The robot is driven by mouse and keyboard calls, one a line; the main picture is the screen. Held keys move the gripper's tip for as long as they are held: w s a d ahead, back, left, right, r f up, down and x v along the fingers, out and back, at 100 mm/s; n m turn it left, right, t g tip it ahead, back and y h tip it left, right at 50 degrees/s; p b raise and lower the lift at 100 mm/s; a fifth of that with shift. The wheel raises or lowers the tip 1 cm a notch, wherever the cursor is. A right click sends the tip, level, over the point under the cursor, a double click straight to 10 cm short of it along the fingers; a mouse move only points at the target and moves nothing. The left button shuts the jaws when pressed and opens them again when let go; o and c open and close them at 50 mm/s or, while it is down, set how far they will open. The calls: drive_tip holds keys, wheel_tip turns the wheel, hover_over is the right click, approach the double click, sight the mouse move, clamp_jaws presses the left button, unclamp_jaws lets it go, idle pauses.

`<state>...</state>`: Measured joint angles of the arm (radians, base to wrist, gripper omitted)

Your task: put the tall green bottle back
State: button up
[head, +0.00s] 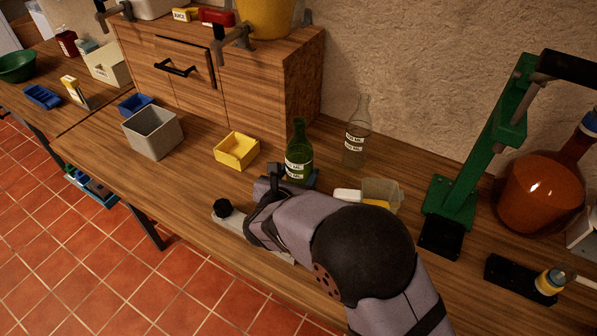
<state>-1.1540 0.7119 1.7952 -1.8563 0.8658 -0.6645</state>
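The tall green bottle (299,158) stands upright on the wooden bench, left of a clear glass bottle (356,140), and bears a white label. My gripper (290,183) is at the lower part of the green bottle, on its near side. Dark parts show to the left and right of the bottle's base, but my wrist and arm hide most of the fingers. I cannot tell whether they touch or grip the bottle, or whether its base is on the bench.
A yellow bin (237,151) and grey bin (153,133) stand left. A clear container (382,194) is close to my arm's right. A green press (470,165) and an amber flask (540,190) stand right. A wooden cabinet (270,85) is behind.

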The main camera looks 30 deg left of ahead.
idle(0.4)
drive_tip(key=o, duration=1.2)
drive_tip(key=shift+f, duration=0.1)
drive_tip(key=b+v, duration=0.2)
drive_tip(key=v, duration=1)
drive_tip(key=shift+d, duration=0.1)
